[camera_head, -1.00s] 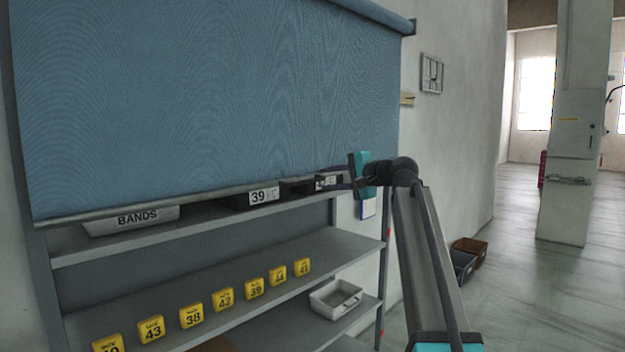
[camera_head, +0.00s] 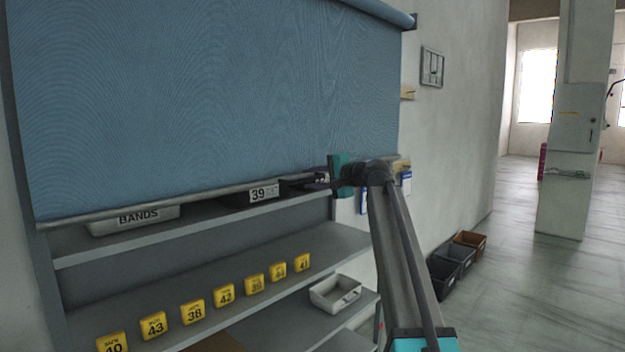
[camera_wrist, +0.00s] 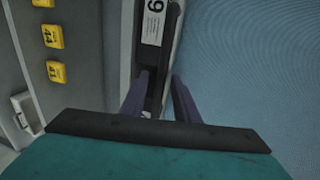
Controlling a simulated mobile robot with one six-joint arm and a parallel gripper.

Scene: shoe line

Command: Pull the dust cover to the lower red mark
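The blue dust cover (camera_head: 210,100) hangs from a roller over the upper rack. Its grey bottom bar (camera_head: 180,206) lies level with the upper shelf's bins; it also shows in the wrist view (camera_wrist: 178,35). My gripper (camera_head: 318,180) is at the right end of the bar, close to it. In the wrist view, its two purple fingers (camera_wrist: 160,98) stand apart, with the bar's line running towards the gap. I cannot tell whether they touch it. A small bit of red (camera_head: 381,327) shows low on the right rack post; my arm hides the post above it.
A BANDS bin (camera_head: 135,219) and a 39 bin (camera_head: 262,194) sit just behind the bar. Dark crates (camera_head: 452,265) are on the floor at right.

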